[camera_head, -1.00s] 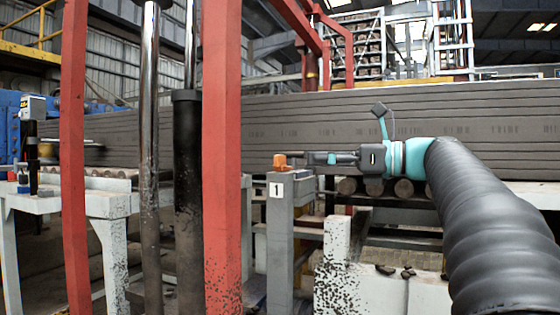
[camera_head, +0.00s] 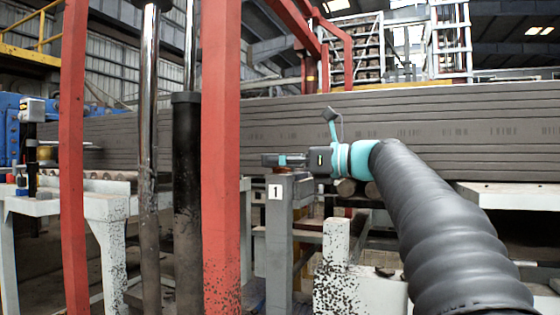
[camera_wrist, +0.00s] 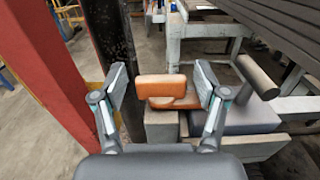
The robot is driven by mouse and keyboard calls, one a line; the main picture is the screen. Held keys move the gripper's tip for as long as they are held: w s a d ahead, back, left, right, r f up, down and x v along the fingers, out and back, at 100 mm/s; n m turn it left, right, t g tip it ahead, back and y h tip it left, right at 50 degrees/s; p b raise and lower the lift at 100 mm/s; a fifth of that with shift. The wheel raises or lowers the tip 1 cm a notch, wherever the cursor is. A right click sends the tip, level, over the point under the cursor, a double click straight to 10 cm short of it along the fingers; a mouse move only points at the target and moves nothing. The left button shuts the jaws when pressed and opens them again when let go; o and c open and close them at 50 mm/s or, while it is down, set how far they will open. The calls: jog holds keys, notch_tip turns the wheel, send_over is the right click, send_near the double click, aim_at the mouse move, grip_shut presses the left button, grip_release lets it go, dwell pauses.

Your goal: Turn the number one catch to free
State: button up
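The number one catch is an orange block (camera_wrist: 162,87) on top of a grey post (camera_head: 279,235) that bears a "1" label (camera_head: 275,191). In the wrist view it lies between and just beyond my fingertips, with a flat upper part and a lower part under it. My gripper (camera_wrist: 160,78) is open, one finger on each side of the catch.
A red upright (camera_head: 221,150) and a dark cylinder (camera_head: 187,200) stand just left of the post. A long stack of grey slabs (camera_head: 420,125) runs behind. In the wrist view a red beam (camera_wrist: 60,70) is close on the left and a grey roller (camera_wrist: 257,77) on the right.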

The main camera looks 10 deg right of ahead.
jog(key=c, duration=0.9)
jog(key=shift+c, duration=0.2)
jog(key=shift+r+g+p, duration=0.15)
jog(key=shift+g+p, duration=0.15)
jog(key=shift+p, duration=0.2)
jog(key=shift+r+n+g+y+p, duration=0.15)
jog(key=shift+n+g+y+p, duration=0.35)
jog(key=shift+p, duration=0.55)
jog(key=shift+n+g+y+p, duration=0.5)
jog(key=shift+n+g+p, duration=0.2)
jog(key=shift+g+p, duration=0.35)
jog(key=n+g, duration=0.1)
jog(key=n+g+y, duration=0.1)
jog(key=g, duration=0.1)
jog(key=shift+w+f+p, duration=0.1)
jog(key=shift+f+p, duration=0.25)
jog(key=shift+n+g, duration=1.4)
jog(key=shift+g, duration=0.85)
